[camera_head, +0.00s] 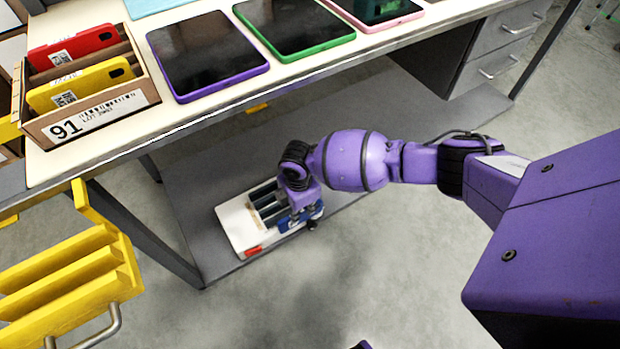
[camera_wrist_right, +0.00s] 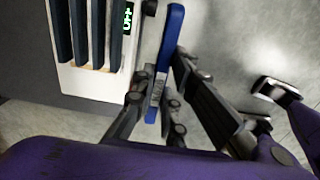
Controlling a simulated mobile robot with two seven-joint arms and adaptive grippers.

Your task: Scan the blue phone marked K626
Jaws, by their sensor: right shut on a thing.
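My right gripper (camera_wrist_right: 160,82) is shut on a blue phone (camera_wrist_right: 170,35), which shows nearly edge-on in the right wrist view. A white label shows low on the phone, but its marking is too small to read. In the head view the right gripper (camera_head: 303,208) is low, below the tabletop and over the right end of a white slotted unit (camera_head: 235,222). The phone (camera_head: 285,224) shows there as a small blue patch, partly hidden by the gripper. In the wrist view, the phone is just right of the slotted unit (camera_wrist_right: 90,82) and its green display (camera_wrist_right: 128,18). The left gripper does not show clearly.
The slotted unit sits on a grey lower shelf (camera_head: 195,200). On the table (camera_head: 210,115) above are a carton (camera_head: 110,112) marked 91 with red and yellow phones, and purple-, green- and pink-framed tablets. A yellow slatted rack (camera_head: 65,280) stands at left.

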